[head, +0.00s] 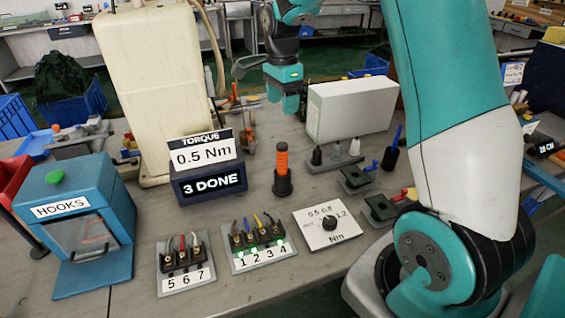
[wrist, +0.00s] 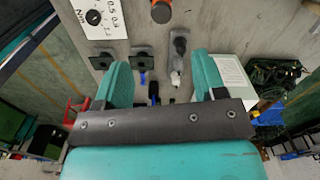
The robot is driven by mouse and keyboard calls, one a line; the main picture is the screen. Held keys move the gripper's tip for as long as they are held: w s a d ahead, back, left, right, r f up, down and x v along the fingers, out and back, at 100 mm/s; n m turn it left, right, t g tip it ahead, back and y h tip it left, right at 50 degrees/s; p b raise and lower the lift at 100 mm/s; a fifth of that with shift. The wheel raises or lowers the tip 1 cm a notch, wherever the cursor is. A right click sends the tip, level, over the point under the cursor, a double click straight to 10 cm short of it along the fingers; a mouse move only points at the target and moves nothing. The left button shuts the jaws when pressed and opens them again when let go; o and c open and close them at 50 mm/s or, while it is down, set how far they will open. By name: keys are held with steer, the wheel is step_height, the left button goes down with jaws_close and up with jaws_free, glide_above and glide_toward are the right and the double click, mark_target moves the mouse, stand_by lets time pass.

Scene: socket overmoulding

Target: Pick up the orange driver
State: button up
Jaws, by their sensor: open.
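The orange driver (head: 282,163) stands upright in a dark round holder (head: 282,186) near the middle of the table in the head view. My gripper (head: 282,100) is up behind the driver in the head view, beside the white box, apart from the driver. In the wrist view the two teal fingers of my gripper (wrist: 156,82) are spread apart with nothing held between them.
A torque display (head: 209,170) reads 0.5 Nm and 3 DONE. Terminal blocks (head: 253,246) and a dial plate (head: 328,222) lie in front of the driver. A blue HOOKS box (head: 80,225) is left.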

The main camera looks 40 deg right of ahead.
mark_target(282, 144)
step_height(282, 144, down, 10)
steer(key=shift+p, duration=0.6)
step_height(282, 144, down, 5)
steer(key=shift+w+f+p, duration=0.1)
steer(key=shift+p, duration=0.6)
steer(key=shift+c, duration=0.4)
steer(key=c, duration=1.1)
